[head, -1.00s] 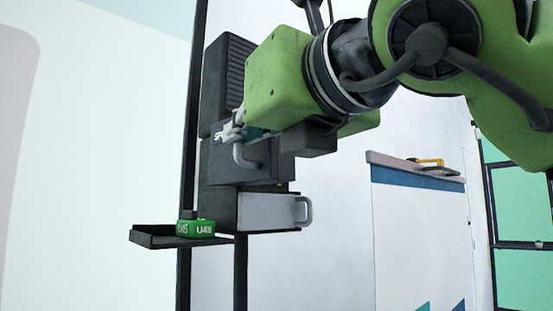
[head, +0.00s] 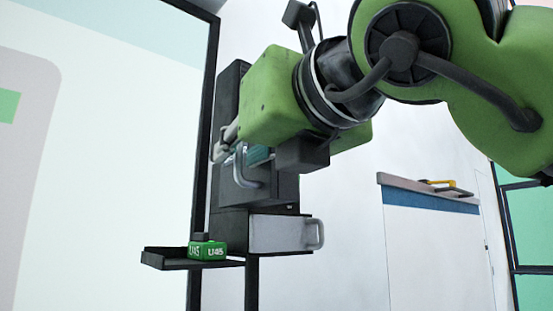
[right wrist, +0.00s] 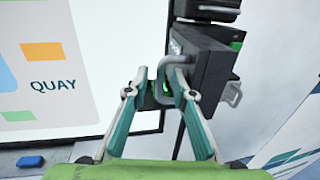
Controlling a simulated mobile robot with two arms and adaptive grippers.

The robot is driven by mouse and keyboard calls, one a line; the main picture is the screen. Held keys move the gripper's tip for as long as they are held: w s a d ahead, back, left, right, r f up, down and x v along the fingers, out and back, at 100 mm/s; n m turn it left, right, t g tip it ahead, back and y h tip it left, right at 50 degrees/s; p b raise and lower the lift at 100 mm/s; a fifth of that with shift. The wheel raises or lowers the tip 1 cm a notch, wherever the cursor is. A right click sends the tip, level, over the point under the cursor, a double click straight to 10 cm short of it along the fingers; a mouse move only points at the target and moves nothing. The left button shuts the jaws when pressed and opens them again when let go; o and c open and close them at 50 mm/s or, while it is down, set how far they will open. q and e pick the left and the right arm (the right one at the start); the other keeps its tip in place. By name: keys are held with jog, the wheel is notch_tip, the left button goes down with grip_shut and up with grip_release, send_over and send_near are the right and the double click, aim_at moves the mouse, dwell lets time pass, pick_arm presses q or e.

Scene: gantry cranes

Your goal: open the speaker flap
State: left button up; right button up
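The dark speaker unit (head: 232,90) stands on a post in the middle of the head view. Its flap (head: 228,188) is a dark panel with a grey loop handle (head: 242,170). In the right wrist view the handle (right wrist: 161,68) shows at the fingertips. My right gripper (head: 238,150) is at the flap; in its wrist view the gripper (right wrist: 160,74) has its two teal fingers apart, with part of the handle between or just beyond the tips. Contact is unclear. I cannot tell how far the flap stands open. My left gripper is not in view.
Below the flap is a grey drawer front (head: 282,233) with its own handle. A dark tray (head: 165,260) at the left holds a green block (head: 208,250) marked U45. A large screen (head: 110,150) stands at left. A counter (head: 430,195) stands behind at right.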

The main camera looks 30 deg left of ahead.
jog(key=v, duration=1.2)
jog(key=shift+f, duration=0.1)
